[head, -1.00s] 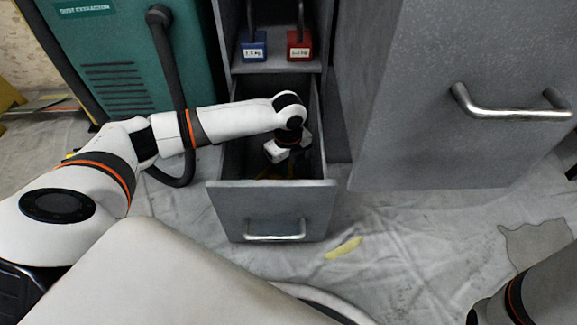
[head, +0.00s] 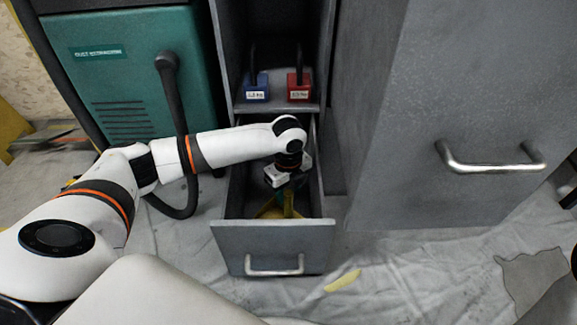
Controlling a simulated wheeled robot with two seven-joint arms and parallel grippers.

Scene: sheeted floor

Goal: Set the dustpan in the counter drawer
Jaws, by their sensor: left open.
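The counter drawer (head: 273,237) is pulled out below the shelf of the grey counter unit. A yellow thing with a teal part, which looks like the dustpan (head: 268,210), lies inside it, partly hidden by the drawer front and my gripper. My left gripper (head: 285,188) points down into the drawer just above the dustpan's teal part. It is open; its fingertips are hard to make out, and I cannot tell whether they touch the dustpan. My right gripper is out of view.
A blue weight (head: 256,92) and a red weight (head: 299,92) stand on the shelf above the drawer. A teal dust extractor (head: 130,75) with a black hose is at left. A large grey cabinet front (head: 440,100) flanks the right. A yellow scrap (head: 343,281) lies on the sheeted floor.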

